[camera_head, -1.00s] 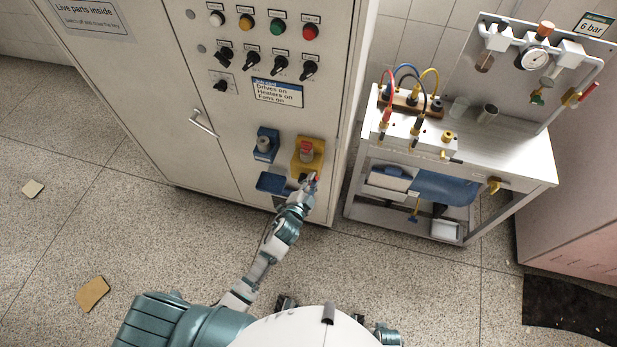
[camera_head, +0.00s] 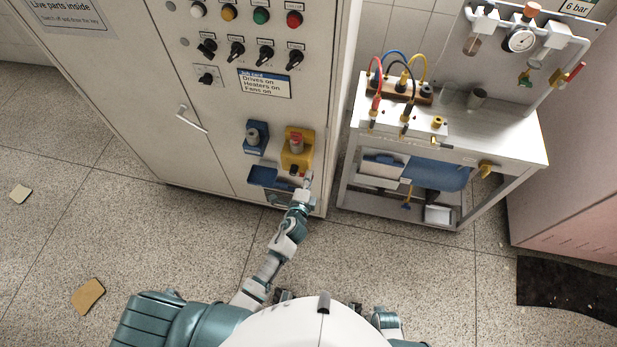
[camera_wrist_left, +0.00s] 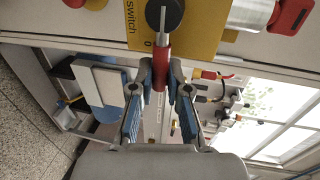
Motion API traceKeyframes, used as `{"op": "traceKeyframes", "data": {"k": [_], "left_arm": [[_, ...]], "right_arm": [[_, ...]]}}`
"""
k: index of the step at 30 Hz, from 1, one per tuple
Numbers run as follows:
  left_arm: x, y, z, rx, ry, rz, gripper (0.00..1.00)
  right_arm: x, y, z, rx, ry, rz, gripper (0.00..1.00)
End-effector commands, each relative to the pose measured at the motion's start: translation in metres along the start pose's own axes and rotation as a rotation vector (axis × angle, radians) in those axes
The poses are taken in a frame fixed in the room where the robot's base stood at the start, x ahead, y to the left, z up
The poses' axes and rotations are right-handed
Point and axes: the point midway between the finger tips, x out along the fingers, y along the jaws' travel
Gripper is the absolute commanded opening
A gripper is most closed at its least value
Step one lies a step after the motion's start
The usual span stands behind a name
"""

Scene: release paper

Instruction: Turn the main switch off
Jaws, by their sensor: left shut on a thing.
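The main switch is on a yellow plate (camera_head: 305,163) low on the grey cabinet front. In the left wrist view the plate (camera_wrist_left: 205,35) is at the top, with a dark round knob (camera_wrist_left: 158,14), part of the word "switch" and a 0 mark. A red handle (camera_wrist_left: 161,50) runs from the knob down between my fingers. My left gripper (camera_head: 304,181) is at the plate's lower edge. In the wrist view the gripper (camera_wrist_left: 160,75) is shut on the red handle. My right gripper is out of view.
A silver cylinder (camera_wrist_left: 250,14) and a red part sit beside the knob. A blue holder (camera_head: 256,140) and blue tray (camera_head: 270,178) are left of the plate. A bench (camera_head: 490,135) with cables stands to the right. Floor in front is mostly clear.

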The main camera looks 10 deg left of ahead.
Motion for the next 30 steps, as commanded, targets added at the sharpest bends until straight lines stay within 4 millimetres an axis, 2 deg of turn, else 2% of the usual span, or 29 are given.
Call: {"op": "traceKeyframes", "data": {"k": [1, 17, 18, 20, 30], "left_arm": [[-0.0016, 0.0095, 0.0007, 0.007, -0.005, 0.017, 0.00], [-0.0014, 0.0102, 0.0011, 0.029, -0.009, 0.016, 0.00], [-0.0015, 0.0102, 0.0011, 0.029, -0.009, 0.016, 0.25], [-0.0014, 0.0097, 0.0011, 0.029, -0.009, 0.015, 0.40], [-0.0034, 0.0046, 0.0002, 0.027, -0.006, 0.006, 0.41]], "right_arm": [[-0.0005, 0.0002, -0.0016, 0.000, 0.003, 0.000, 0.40], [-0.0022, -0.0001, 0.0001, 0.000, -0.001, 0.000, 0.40], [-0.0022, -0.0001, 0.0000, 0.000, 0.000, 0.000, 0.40], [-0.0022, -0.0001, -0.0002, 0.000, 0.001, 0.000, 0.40], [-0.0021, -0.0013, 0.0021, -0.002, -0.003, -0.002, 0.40]]}}
